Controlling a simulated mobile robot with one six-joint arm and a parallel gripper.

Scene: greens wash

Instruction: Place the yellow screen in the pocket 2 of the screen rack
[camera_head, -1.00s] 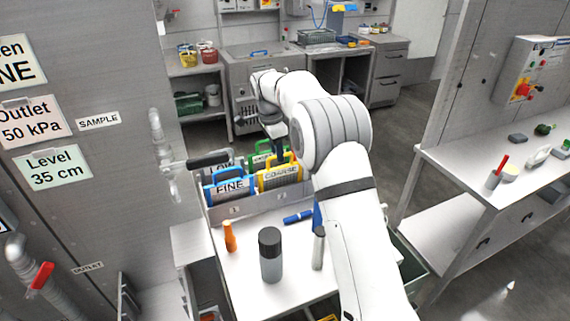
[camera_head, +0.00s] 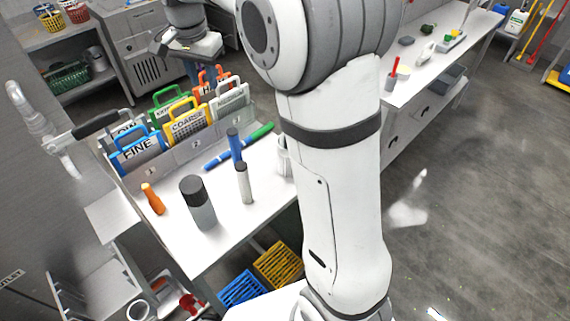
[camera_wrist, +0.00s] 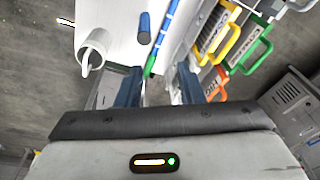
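The yellow screen (camera_head: 186,126), labelled COARSE, stands upright in the screen rack (camera_head: 212,148), in the front row behind the mark 2, between the blue FINE screen (camera_head: 138,150) and a grey-white screen (camera_head: 230,102). Its yellow handle is up and free. How deep it sits is hidden by the rack's front wall. In the wrist view the yellow screen (camera_wrist: 226,32) lies to the right of my gripper (camera_wrist: 160,88). The two blue fingers are apart with nothing between them. In the head view my gripper (camera_head: 193,70) is above and behind the screens.
Green (camera_head: 172,103) and orange (camera_head: 212,82) screens stand in the back row. On the bench are an orange bottle (camera_head: 153,199), a dark-capped grey bottle (camera_head: 198,203), blue and green markers and a white cup (camera_head: 283,155). A pipe with a black handle (camera_head: 97,125) is at left.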

